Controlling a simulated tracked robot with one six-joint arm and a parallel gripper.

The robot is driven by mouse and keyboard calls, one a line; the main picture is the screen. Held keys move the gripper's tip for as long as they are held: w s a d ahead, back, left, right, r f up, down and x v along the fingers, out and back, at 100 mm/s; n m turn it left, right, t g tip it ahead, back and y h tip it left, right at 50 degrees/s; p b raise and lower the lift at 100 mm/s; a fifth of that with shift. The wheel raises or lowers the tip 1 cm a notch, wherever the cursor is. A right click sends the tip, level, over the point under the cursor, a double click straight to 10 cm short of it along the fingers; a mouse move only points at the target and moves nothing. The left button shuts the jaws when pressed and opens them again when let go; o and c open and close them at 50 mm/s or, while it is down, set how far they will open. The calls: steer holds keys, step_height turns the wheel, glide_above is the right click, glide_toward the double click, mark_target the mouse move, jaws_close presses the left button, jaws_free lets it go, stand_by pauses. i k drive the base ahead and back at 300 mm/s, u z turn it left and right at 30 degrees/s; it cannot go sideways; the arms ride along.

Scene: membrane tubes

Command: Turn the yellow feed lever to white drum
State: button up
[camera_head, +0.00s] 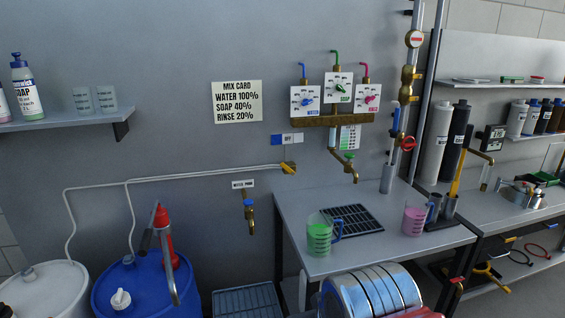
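The yellow feed lever (289,168) is on the grey wall near the middle, at the right end of the pale hoses. It is small, and I cannot tell surely which way its handle points. Above it is a blue and white marker plate (286,139), blue at left and white at right. The white drum (40,291) stands at the bottom left, partly cut off by the frame. The blue drum (130,288) stands to its right. A hose runs down to each drum. My gripper is not in view.
A red-handled pump (163,238) rises from the blue drum. A brass tap (249,215) is below the lever. A bench (300,215) with jugs stands at right. A shiny banded cylinder (372,292) fills the bottom front. The wall around the lever is clear.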

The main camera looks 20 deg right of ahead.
mark_target(284, 165)
steer(key=z, duration=0.05)
steer(key=i, duration=0.95)
